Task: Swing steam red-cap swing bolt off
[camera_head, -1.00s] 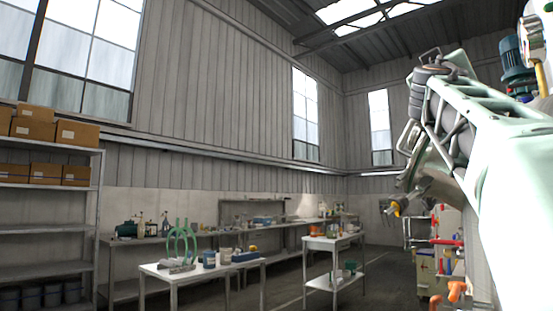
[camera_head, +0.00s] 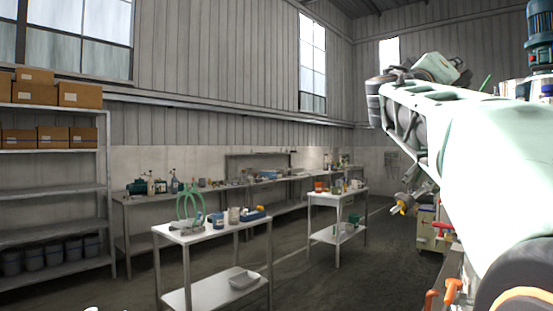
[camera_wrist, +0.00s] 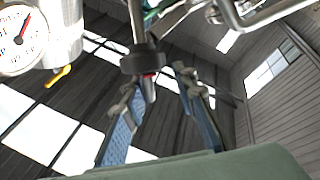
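In the wrist view a dark, rounded bolt head (camera_wrist: 142,63) with a small red part under it sits on a grey rod. I take it to be the red-cap swing bolt, but most of its cap is not clearly seen. My gripper (camera_wrist: 157,82) is open, its blue-padded fingers spread on either side of the lower end of this part. I cannot tell whether either finger touches it. In the head view my arm covers the right side, and neither the gripper nor the bolt can be made out.
A dial gauge (camera_wrist: 20,40), a yellow lever (camera_wrist: 59,76) and a bent metal bar (camera_wrist: 232,15) are close by in the wrist view. In the head view a blue motor (camera_head: 540,42) stands at the upper right. A white table (camera_head: 205,232) and a cart (camera_head: 337,199) stand farther left.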

